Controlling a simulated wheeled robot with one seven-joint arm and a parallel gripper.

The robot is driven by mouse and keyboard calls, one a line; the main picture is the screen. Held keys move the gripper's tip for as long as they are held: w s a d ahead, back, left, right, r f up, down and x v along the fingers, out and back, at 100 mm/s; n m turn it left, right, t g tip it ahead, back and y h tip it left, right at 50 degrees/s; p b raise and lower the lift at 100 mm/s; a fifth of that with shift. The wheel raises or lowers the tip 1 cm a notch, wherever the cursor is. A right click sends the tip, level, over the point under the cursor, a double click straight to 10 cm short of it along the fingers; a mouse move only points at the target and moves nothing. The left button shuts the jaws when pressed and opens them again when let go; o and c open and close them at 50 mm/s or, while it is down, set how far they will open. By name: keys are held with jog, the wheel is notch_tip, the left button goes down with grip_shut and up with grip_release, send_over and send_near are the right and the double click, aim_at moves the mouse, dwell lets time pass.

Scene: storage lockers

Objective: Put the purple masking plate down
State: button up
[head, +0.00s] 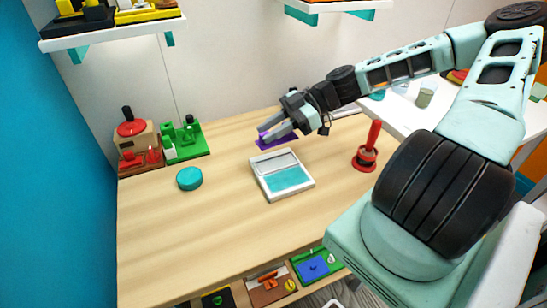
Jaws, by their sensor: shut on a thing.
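The purple masking plate (280,140) shows at the far side of the wooden table, at and behind my fingertips. My gripper (268,136) reaches in from the right and is shut on the plate. The fingers hide part of the plate. I cannot tell whether the plate touches the tabletop or hangs a little above it.
A white tray with a teal panel (287,179) lies just in front of my gripper. A teal round block (189,178), a green fixture (184,140) and a red-topped box (134,135) stand at the left. A red-handled tool (368,150) stands at the right. The front left tabletop is clear.

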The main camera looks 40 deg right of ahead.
aim_at(272, 164)
notch_tip(272, 164, down, 8)
jog(key=shift+r+p, duration=0.2)
jog(key=shift+p, duration=0.25)
jog(key=o, duration=1.1)
jog(key=shift+c, duration=0.2)
